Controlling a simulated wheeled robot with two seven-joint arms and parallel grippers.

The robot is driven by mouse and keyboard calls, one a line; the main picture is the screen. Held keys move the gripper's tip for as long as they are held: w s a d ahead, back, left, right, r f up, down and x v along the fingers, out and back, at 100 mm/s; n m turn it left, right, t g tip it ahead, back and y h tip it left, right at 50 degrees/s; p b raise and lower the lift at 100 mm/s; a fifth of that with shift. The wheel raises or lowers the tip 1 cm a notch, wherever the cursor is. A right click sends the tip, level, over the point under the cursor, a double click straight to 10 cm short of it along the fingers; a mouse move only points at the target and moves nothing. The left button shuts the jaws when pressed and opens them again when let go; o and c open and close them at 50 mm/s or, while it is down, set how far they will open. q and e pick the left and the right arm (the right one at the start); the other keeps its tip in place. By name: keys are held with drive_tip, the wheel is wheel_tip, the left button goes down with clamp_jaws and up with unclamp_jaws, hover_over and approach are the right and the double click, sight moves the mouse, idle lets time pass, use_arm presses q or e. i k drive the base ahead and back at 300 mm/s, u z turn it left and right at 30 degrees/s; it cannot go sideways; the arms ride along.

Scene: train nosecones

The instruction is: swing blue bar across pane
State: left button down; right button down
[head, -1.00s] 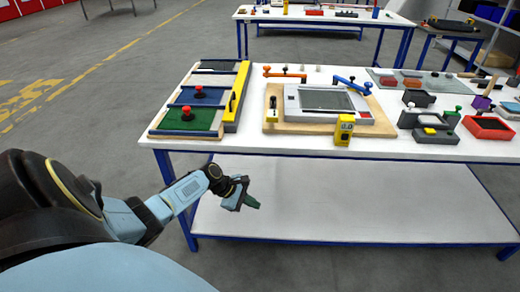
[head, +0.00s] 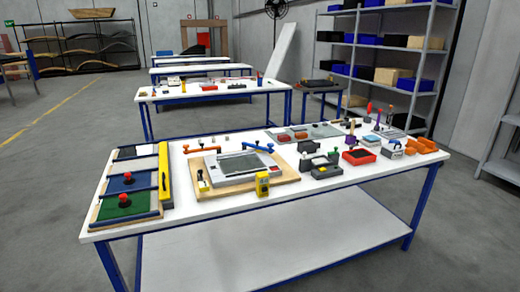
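The blue bar (head: 258,147) is a short arm at the back right of a grey framed unit (head: 213,174) on a wooden board (head: 287,188). It slants from the back middle down to the right, beside the pane and not over it. The pane (head: 246,166) is a dark rectangle in the grey frame, uncovered. Neither of my grippers is in view.
The white table (head: 225,212) also bears a panel with a green section (head: 128,205) and yellow bar (head: 165,175) on the left, a yellow device (head: 262,184) at the front, and a red tray (head: 356,158) among small items on the right. Shelving (head: 385,45) stands behind.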

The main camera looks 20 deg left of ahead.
sight(257, 147)
drive_tip(key=z, duration=0.8)
drive_tip(key=i, duration=1)
drive_tip(key=z, duration=0.3)
drive_tip(key=i, duration=1.2)
drive_tip(key=u, duration=0.8)
